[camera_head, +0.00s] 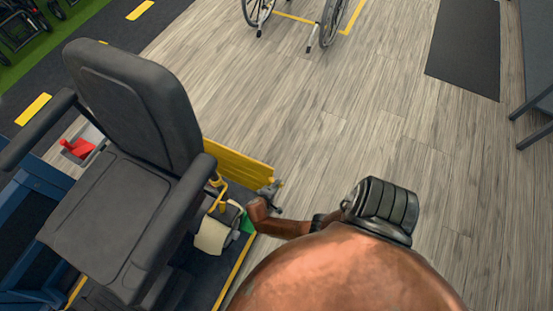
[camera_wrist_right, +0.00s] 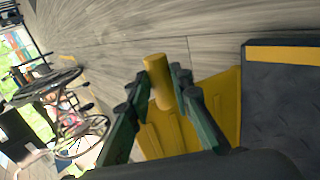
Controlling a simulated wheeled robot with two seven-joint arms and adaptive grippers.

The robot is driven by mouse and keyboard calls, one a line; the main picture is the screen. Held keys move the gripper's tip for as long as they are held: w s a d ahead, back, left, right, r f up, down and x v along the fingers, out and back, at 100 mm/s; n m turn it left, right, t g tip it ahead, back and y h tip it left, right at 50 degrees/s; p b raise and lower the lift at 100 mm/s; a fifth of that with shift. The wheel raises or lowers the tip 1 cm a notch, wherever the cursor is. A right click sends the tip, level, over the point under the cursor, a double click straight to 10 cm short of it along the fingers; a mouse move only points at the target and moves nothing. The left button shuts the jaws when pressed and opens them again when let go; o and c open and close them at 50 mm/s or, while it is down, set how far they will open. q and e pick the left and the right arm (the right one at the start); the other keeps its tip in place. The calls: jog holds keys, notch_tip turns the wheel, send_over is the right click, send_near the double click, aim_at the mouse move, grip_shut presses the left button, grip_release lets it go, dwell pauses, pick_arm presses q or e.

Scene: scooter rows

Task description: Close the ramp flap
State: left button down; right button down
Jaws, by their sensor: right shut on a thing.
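The ramp flap (camera_head: 240,162) is a yellow panel along the far edge of a dark platform, beside the black scooter seat. It looks raised, but its exact angle is hard to judge. In the right wrist view, the flap (camera_wrist_right: 213,100) lies beyond the fingers and has a short yellow cylindrical handle (camera_wrist_right: 158,78). My right gripper (camera_head: 271,190) is at the flap's right end. In the wrist view its dark green fingers (camera_wrist_right: 160,92) are on either side of the handle and shut on it. My left gripper is not in view.
The scooter seat (camera_head: 130,190) with armrests stands left of the flap. The platform (camera_wrist_right: 290,95) has a yellow edge strip. A wheelchair (camera_head: 320,20) stands at the top, and a dark mat (camera_head: 465,45) lies top right. The wooden floor between is clear.

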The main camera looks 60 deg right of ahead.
jog(key=shift+s+a+f+y, duration=0.15)
jog(key=shift+s+a+f, duration=0.05)
jog(key=shift+a+f, duration=0.3)
jog(key=shift+s+a+f+y, duration=0.2)
jog(key=shift+a+f, duration=0.2)
jog(key=shift+a, duration=0.15)
jog(key=c, duration=2)
grip_release()
jog(key=shift+w+f, duration=0.1)
jog(key=shift+o, duration=1.3)
jog(key=shift+d, duration=0.1)
jog(key=a+r+p, duration=0.1)
jog(key=a+r, duration=0.1)
jog(key=a, duration=0.6)
jog(key=shift+a+r, duration=0.15)
jog(key=shift+r, duration=0.25)
